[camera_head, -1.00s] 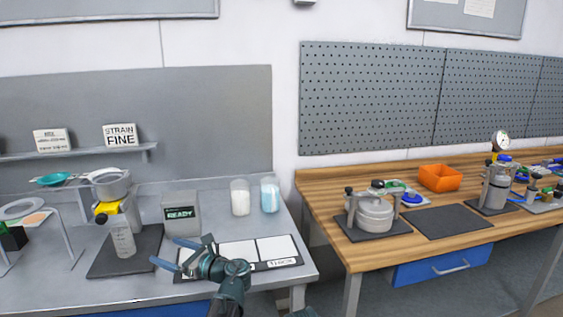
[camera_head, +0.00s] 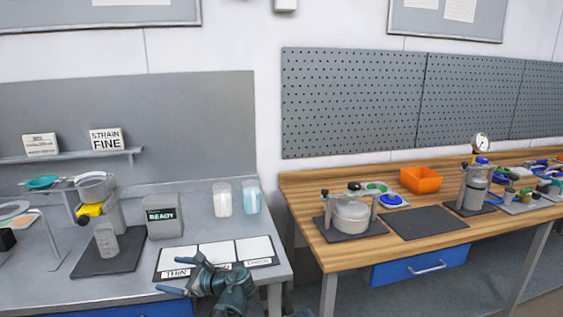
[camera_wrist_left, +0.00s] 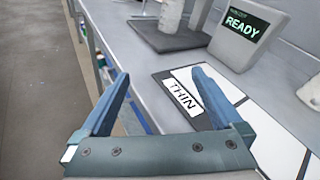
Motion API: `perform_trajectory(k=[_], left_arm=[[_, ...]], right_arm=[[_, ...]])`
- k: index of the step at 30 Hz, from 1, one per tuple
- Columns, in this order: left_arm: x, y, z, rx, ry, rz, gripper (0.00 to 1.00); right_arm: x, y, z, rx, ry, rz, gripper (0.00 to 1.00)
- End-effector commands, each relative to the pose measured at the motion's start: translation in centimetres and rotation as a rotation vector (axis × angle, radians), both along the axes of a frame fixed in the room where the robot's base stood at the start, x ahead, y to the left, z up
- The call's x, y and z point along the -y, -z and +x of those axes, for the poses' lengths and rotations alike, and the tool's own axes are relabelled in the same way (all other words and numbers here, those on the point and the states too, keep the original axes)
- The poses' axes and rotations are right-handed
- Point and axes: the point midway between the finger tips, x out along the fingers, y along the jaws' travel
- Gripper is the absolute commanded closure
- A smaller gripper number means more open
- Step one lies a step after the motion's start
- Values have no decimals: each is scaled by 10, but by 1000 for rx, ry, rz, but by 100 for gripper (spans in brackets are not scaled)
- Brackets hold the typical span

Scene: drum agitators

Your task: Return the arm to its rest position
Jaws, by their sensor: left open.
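My left gripper (camera_head: 184,278) is open and empty, over the front edge of the grey bench, beside the labelled mat (camera_head: 218,240). In the left wrist view its two blue fingers (camera_wrist_left: 160,95) stand wide apart, with nothing between them but the bench edge and part of the mat. The label THIN (camera_wrist_left: 183,96) shows near the right finger. My right gripper is not in view; only a small dark piece shows at the bottom edge in the head view.
A grey box reading READY (camera_head: 163,215), a clear bottle (camera_head: 106,241) and two jars (camera_head: 222,199) stand on the grey bench. A wooden bench (camera_head: 345,254) to the right holds a round metal pot (camera_head: 351,214) and an orange bin (camera_head: 421,179). Floor is open left of the bench in the wrist view.

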Motion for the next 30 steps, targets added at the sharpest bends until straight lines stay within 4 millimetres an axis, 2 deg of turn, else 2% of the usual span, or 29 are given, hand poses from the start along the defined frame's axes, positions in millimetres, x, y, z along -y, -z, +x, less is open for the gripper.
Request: perform_trajectory(k=[8,11,18,21,24,27,30], left_arm=[[38,32,-39,192,-123,-378,0],[64,47,-62,275,-221,-568,0],[160,76,-142,427,-662,-1061,0],[194,79,-171,441,-842,-1174,0],[218,79,-191,441,-976,-1235,0],[231,78,-202,439,-1055,-1264,0],[236,79,-206,438,-1088,-1273,0]], right_arm=[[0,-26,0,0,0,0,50],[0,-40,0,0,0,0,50],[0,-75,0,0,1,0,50],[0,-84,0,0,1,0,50],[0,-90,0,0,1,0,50],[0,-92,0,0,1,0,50],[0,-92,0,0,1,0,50]])
